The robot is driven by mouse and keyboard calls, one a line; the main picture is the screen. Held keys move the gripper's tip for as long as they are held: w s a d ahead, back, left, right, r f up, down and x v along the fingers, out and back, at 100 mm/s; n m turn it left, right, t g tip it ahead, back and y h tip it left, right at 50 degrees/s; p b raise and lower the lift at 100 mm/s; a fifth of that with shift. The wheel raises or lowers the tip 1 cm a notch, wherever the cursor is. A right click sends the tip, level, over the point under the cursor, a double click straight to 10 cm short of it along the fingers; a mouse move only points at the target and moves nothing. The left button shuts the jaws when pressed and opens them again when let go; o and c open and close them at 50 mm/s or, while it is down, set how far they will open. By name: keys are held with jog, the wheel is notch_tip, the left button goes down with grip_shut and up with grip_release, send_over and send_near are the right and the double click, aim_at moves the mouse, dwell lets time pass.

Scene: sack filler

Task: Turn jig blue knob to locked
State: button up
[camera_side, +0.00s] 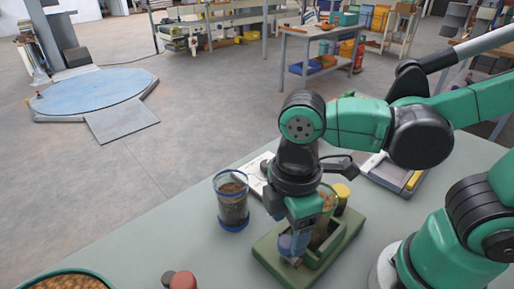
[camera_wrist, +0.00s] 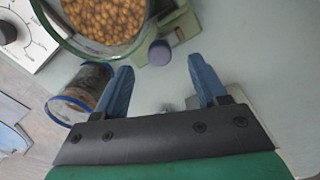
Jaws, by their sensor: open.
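The green jig (camera_side: 268,252) stands on the table under my gripper; part of it shows in the wrist view (camera_wrist: 182,28). A clear jar of round tan pieces (camera_wrist: 105,18) stands beside the knob and partly hides the jig. The blue knob (camera_wrist: 159,53) is a small round cap at the jig's edge, between and just beyond my fingertips. My gripper (camera_wrist: 160,65) is open and empty, with its blue fingers on either side of the knob's line, apart from it. In the side view my gripper (camera_side: 294,246) points down over the jig and hides the knob. I cannot tell the knob's setting.
A blue-rimmed jar (camera_side: 231,203) stands left of the jig. A white dial panel (camera_wrist: 28,32) lies behind. A bowl of pieces (camera_side: 66,282) and a red cap (camera_side: 183,280) are at the front left.

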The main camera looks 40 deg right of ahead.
aim_at(287, 241)
jog(key=shift+f, duration=1.65)
grip_shut()
